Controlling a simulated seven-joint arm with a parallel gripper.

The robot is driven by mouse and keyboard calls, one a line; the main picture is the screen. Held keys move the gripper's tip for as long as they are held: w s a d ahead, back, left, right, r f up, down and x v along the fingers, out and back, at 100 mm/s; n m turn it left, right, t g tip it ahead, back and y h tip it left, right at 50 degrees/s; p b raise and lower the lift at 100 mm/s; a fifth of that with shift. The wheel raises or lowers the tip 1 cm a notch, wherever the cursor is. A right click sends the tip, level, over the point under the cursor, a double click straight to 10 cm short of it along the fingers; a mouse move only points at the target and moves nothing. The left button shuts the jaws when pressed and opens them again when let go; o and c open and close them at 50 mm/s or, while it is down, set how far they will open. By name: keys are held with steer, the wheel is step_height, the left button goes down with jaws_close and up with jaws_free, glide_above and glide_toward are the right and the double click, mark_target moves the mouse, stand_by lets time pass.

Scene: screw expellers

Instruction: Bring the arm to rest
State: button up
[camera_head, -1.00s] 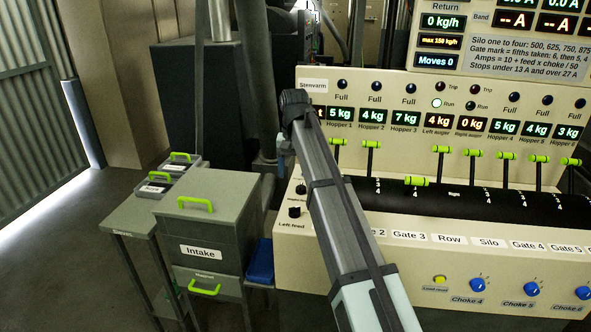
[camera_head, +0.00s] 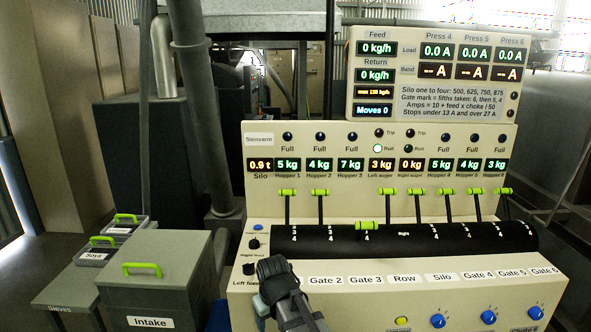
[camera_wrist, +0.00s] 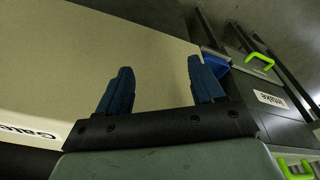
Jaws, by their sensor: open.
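My gripper (camera_wrist: 160,85) is open and empty in the wrist view, its two dark blue fingers apart over the beige front face of the control panel (camera_wrist: 100,55). In the head view my arm's dark wrist (camera_head: 277,280) is low in front of the panel's lower left, near the feed knobs. The fingers cannot be made out in the head view. The control panel (camera_head: 262,207) carries green-handled levers (camera_head: 366,225) along a black drum, and a row of lit displays above.
The grey Intake box (camera_head: 180,270) with a green handle stands left of the panel. It also shows at the right in the wrist view (camera_wrist: 255,90), beside a blue object (camera_wrist: 215,62). Small lidded trays (camera_head: 90,257) sit on a side table. Open floor lies far left.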

steer(key=s+d+f+m+g, duration=0.15)
steer(key=s+d+f, duration=0.3)
steer(key=f, duration=0.45)
steer(key=s+d+f+m+g+h, duration=0.15)
steer(key=s+d+f, duration=0.3)
steer(key=f, duration=0.55)
steer(key=s+d+f+g, duration=0.25)
steer(key=d+f, duration=0.35)
steer(key=f, duration=0.3)
steer(key=s+d+f+m+g, duration=0.1)
steer(key=s+d+f, duration=0.1)
steer(key=s+f, duration=0.3)
steer(key=s+d+f+m+g, duration=0.1)
steer(key=s+d+f, duration=0.2)
steer(key=s, duration=0.9)
steer(key=s+d+f+m+g, duration=0.1)
steer(key=s+d+f, duration=0.2)
steer(key=s+f, duration=0.4)
steer(key=shift+s+f+y, duration=0.15)
steer(key=shift+s+y, duration=0.3)
steer(key=shift+s, duration=0.2)
